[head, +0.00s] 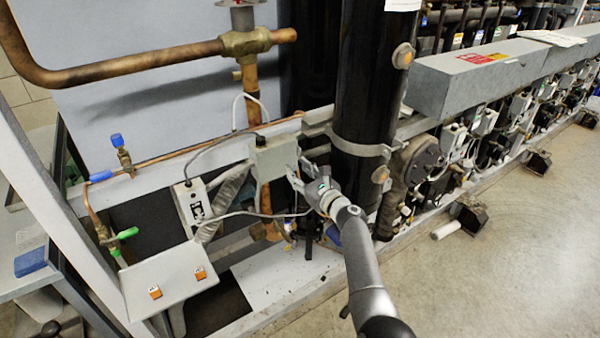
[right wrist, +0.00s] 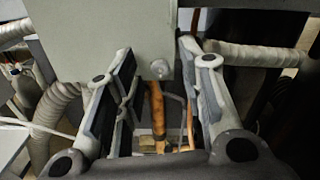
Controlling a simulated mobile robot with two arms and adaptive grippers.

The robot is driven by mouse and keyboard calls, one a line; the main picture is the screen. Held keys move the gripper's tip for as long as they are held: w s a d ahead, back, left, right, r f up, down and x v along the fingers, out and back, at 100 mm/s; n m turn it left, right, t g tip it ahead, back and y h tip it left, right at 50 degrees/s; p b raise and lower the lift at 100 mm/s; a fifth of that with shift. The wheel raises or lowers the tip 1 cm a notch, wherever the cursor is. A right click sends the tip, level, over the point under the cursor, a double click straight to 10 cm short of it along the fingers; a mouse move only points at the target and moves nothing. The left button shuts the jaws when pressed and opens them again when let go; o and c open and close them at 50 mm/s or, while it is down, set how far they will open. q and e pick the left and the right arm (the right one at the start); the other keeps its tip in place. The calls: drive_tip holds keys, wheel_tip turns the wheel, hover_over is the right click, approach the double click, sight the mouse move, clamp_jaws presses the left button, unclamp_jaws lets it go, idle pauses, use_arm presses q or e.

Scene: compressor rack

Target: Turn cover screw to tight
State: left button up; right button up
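A grey junction box (head: 275,157) is mounted on the rail left of the tall black cylinder. It fills the upper middle of the right wrist view (right wrist: 105,30). A small round pale screw head (right wrist: 159,69) shows near the lower right corner of its cover. Whether the screw is tight or loose cannot be told. My right gripper (head: 297,172) is at the right side of the box in the head view. In the right wrist view its fingers (right wrist: 157,55) are spread, with the screw between them and nothing gripped. My left gripper is not in view.
The black cylinder (head: 365,90) stands close to the right of my right gripper. A copper pipe (right wrist: 157,105), cables and a ribbed conduit (right wrist: 52,108) run near the box. A white switch box (head: 192,205) is to the left. The floor (head: 530,250) at right is mostly clear.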

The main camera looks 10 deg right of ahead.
drive_tip(key=v, duration=1.2)
idle(0.5)
